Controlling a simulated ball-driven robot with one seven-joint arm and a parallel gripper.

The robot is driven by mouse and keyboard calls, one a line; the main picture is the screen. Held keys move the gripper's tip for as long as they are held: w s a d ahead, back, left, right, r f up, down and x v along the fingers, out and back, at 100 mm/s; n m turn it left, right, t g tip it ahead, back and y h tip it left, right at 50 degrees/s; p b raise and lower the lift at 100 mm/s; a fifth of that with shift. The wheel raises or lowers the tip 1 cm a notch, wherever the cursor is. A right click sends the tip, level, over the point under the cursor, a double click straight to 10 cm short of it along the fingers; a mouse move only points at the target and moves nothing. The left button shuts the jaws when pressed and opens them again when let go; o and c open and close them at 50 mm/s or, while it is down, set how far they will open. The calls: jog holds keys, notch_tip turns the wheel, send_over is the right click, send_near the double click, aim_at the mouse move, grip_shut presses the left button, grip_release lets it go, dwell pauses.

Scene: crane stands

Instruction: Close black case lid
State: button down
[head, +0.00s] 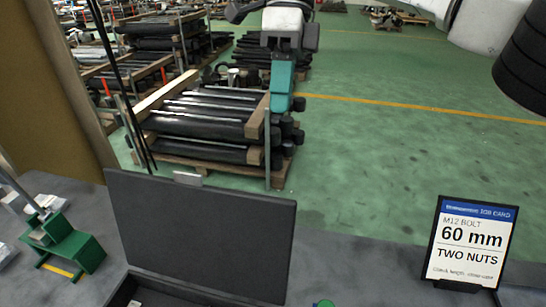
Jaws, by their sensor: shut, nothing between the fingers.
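The black case's lid (200,235) stands open and close to upright, with its flat dark inner face towards me. A small light latch (187,178) shows at its top edge. The base of the black case (165,298) shows only as a strip at the bottom of the picture; the rest is cut off. My gripper (282,104), with teal fingers below a dark and white wrist, hangs above and beyond the lid's right part in the picture. It is shut and empty, and appears apart from the lid.
A job card (470,243) stands on the grey bench top (355,262) at right. A green metal stand (65,245) is at left, beside a brown panel (55,90). A green round object (323,303) is cut off at the bottom edge. Pallets of dark bars (215,120) stand on the floor beyond.

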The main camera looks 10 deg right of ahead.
jog(key=s+a+f, duration=0.3)
jog(key=s+f, duration=0.4)
jog(key=f, duration=0.1)
jog(key=shift+s+f, duration=0.15)
jog(key=shift+f, duration=0.15)
dwell(0.3)
